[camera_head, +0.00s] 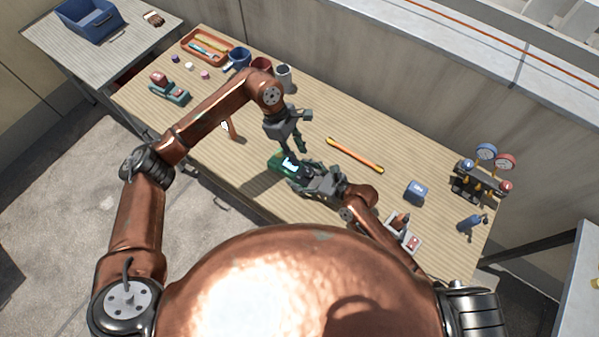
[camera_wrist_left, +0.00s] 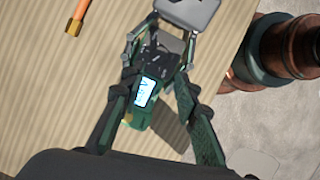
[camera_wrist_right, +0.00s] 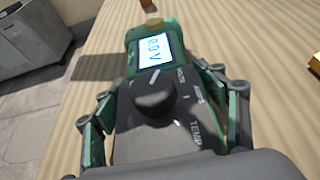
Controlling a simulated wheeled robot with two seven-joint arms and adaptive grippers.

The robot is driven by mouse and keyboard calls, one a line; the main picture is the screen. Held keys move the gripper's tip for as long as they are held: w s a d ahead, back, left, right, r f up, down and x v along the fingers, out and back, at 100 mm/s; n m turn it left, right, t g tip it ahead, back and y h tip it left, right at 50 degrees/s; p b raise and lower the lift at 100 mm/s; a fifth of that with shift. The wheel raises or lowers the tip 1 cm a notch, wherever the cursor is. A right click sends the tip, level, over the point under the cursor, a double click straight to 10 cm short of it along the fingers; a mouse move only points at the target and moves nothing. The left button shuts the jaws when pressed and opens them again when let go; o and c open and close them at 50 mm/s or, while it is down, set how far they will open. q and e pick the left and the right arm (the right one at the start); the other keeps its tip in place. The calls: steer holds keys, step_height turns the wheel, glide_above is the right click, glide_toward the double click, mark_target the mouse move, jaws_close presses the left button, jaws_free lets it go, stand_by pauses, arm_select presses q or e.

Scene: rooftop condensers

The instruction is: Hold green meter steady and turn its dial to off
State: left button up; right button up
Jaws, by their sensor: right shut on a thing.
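My right gripper (camera_head: 300,178) is shut on the meter's dark lower body, one finger along each side. My left gripper (camera_head: 298,148) points down above the screen end. In the left wrist view its fingers are apart, on either side of the meter (camera_wrist_left: 142,100), and the dial is largely hidden by the right gripper.
Cups (camera_head: 283,76) and an orange tray (camera_head: 190,45) stand at the back left. A red-and-grey device (camera_head: 404,236) lies near my right arm.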

mark_target(309, 173)
arm_select(q)
steer(key=o, duration=0.3)
steer(key=shift+s+d+r, duration=0.1)
steer(key=shift+d+r, duration=0.15)
steer(key=shift+d, duration=0.1)
steer(key=shift+o, duration=0.3)
steer(key=shift+s+d+r+m+t+y, duration=0.15)
steer(key=shift+s+d+r+t+y, duration=0.15)
steer(key=shift+d+r+y, duration=0.25)
steer(key=shift+s+d+r+m+t+y, duration=0.15)
steer(key=shift+s+d+r+t+y, duration=0.15)
steer(key=shift+d+y, duration=0.35)
steer(key=shift+t+y, duration=0.3)
steer(key=shift+y, duration=0.3)
steer(key=f, duration=1.1)
steer(key=shift+s+d+f, duration=0.1)
steer(key=shift+s+d, duration=0.15)
steer(key=shift+d, duration=0.05)
jaws_close()
